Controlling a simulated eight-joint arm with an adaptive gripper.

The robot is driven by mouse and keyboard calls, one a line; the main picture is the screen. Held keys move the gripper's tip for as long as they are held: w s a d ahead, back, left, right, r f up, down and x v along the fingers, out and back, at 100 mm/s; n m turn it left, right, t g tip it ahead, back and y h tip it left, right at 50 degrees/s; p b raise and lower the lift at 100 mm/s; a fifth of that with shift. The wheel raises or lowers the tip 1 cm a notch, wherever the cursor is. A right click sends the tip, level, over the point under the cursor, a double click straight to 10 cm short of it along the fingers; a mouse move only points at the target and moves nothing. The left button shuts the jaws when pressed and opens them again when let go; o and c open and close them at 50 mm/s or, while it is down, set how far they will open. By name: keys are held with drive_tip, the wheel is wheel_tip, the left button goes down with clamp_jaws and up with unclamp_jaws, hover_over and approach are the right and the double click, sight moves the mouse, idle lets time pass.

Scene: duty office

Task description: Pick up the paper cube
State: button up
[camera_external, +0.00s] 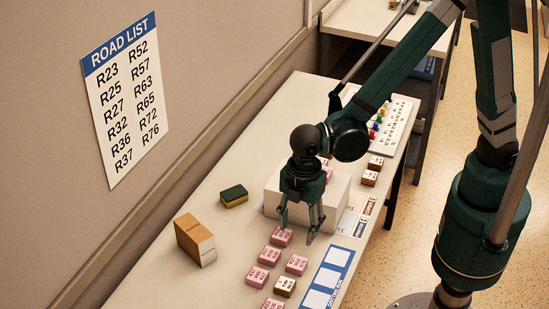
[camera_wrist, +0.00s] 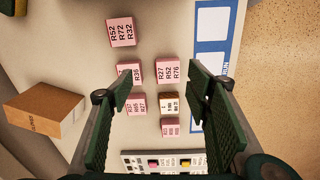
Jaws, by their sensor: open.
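No object is clearly marked as the paper cube. A tan and brown box-shaped block with a pale band (camera_external: 195,240) stands at the left of the table; it also shows at the left of the wrist view (camera_wrist: 45,110). A large plain white block (camera_external: 335,195) stands behind my gripper, partly hidden by it. My gripper (camera_external: 297,232) points down in front of the white block, with its fingers spread and empty. In the wrist view my gripper (camera_wrist: 150,82) has several small pink printed blocks (camera_wrist: 130,72) below and between its fingers, with no contact visible.
A green and yellow sponge (camera_external: 234,195) lies left of the white block. A blue and white strip (camera_external: 328,278) lies along the right edge. A board with coloured pieces (camera_external: 385,122) is at the back. Bare table lies around the tan block.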

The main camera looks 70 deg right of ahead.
sight(297, 262)
drive_tip(key=shift+n, duration=0.6)
drive_tip(key=a+f, duration=0.1)
drive_tip(key=s+a+f, duration=0.1)
drive_tip(key=f, duration=0.1)
drive_tip(key=shift+a+f, duration=0.1)
drive_tip(key=shift+a, duration=0.25)
drive_tip(key=shift+f, duration=1.3)
drive_tip(key=shift+b, duration=0.3)
drive_tip(key=shift+s+a+f+b, duration=0.1)
drive_tip(key=shift+f+b, duration=0.1)
drive_tip(key=shift+f, duration=1.1)
drive_tip(key=shift+a+f+b, duration=0.1)
drive_tip(key=shift+f+b, duration=0.05)
drive_tip(key=shift+f, duration=1.15)
drive_tip(key=c, duration=1)
